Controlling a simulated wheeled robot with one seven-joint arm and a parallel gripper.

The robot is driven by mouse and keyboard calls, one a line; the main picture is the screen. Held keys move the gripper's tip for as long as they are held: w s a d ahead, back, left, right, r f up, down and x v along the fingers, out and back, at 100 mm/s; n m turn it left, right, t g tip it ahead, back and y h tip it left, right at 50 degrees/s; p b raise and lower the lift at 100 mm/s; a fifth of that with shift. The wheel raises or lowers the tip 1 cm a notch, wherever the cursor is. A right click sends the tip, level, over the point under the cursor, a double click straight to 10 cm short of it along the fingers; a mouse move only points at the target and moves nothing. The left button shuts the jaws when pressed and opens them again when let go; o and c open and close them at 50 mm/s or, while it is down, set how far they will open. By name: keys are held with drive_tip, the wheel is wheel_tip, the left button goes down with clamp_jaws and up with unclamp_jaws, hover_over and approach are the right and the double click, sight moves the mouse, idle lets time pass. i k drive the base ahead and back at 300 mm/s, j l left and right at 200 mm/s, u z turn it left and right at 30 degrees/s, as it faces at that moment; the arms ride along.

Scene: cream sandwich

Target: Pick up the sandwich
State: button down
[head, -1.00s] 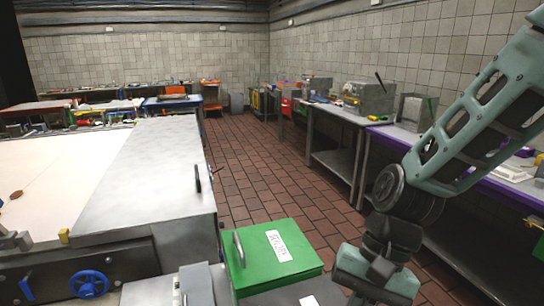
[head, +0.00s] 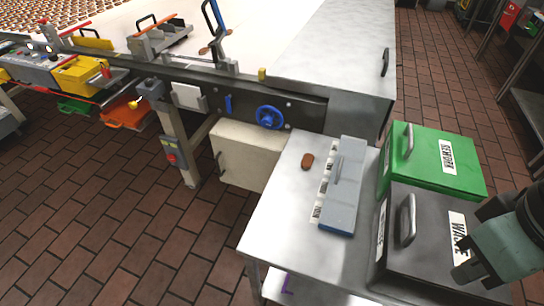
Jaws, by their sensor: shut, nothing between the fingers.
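A small brown oblong piece (head: 307,161), which looks like the cream sandwich, lies on the bare metal table (head: 280,215), left of a grey-blue hinged box. Its layers are too small to make out. Part of my arm shows at the right edge, over the dark bin. My gripper's fingers are not in view.
The grey-blue box (head: 345,185) stands close to the right of the brown piece. A green bin (head: 435,160) labelled REWORK and a dark bin (head: 425,240) stand further right. Behind are a conveyor with a blue handwheel (head: 270,117) and a metal hood (head: 335,50). The table's front left is clear.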

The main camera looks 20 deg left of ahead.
sight(307, 162)
drive_tip(key=u, duration=0.85)
drive_tip(key=i+j+z, duration=0.1)
drive_tip(key=j, duration=0.25)
drive_tip(key=i+j, duration=0.15)
drive_tip(key=j, duration=0.15)
drive_tip(key=i+j+z, duration=0.15)
drive_tip(key=j, duration=0.55)
drive_tip(key=i+z, duration=0.05)
